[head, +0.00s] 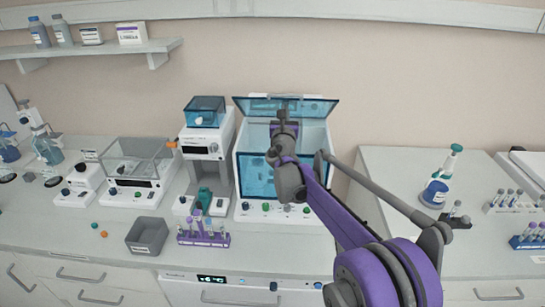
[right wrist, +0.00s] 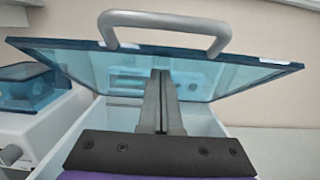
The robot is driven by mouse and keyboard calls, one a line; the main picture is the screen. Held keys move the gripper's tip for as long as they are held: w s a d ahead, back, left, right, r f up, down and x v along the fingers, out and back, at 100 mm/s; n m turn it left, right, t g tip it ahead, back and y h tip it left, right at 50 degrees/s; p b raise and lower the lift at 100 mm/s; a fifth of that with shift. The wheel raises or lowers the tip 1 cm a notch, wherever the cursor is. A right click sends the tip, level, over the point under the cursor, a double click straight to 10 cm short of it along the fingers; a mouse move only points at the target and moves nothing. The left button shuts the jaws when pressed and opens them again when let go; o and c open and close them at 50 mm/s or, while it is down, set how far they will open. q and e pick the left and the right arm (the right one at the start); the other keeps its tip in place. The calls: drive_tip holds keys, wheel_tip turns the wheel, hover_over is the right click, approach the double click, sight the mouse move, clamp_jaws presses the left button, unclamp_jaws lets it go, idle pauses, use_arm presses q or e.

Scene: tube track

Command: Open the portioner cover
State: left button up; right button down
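The portioner (head: 318,137) is a white box with a blue see-through front window, on the bench at mid-picture. Its blue see-through cover (head: 318,104) is raised and tilted over the box. In the right wrist view the cover (right wrist: 235,75) spans the picture, with a grey bar handle (right wrist: 165,22) on its upper edge. My right gripper (head: 283,112) is at the cover, above the box. In the right wrist view its fingers (right wrist: 160,78) are together, below and apart from the handle, with nothing seen between them. Whether they touch the cover is unclear. My left gripper is out of view.
A white device with a small blue lid (head: 204,104) stands close left of the portioner. A purple rack of tubes (head: 203,239) and a grey bin (head: 148,235) stand in front. A spray bottle (head: 436,190) stands on the right bench. A wall shelf (head: 110,49) hangs upper left.

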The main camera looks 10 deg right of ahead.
drive_tip(key=shift+w, duration=0.25)
drive_tip(key=shift+d, duration=0.1)
drive_tip(key=shift+f+x, duration=0.2)
drive_tip(key=shift+x, duration=1.1)
drive_tip(key=shift+f+x, duration=0.2)
drive_tip(key=shift+x, duration=1.1)
drive_tip(key=shift+f+x, duration=0.2)
drive_tip(key=shift+x, duration=1.1)
drive_tip(key=shift+w, duration=0.15)
drive_tip(key=shift+w+d, duration=0.15)
drive_tip(key=shift+w, duration=0.35)
drive_tip(key=shift+f+x, duration=0.15)
drive_tip(key=shift+x, duration=0.9)
drive_tip(key=shift+f+x, duration=0.15)
drive_tip(key=shift+x, duration=0.9)
drive_tip(key=shift+f+x, duration=0.2)
drive_tip(key=shift+x, duration=0.85)
drive_tip(key=shift+r, duration=0.15)
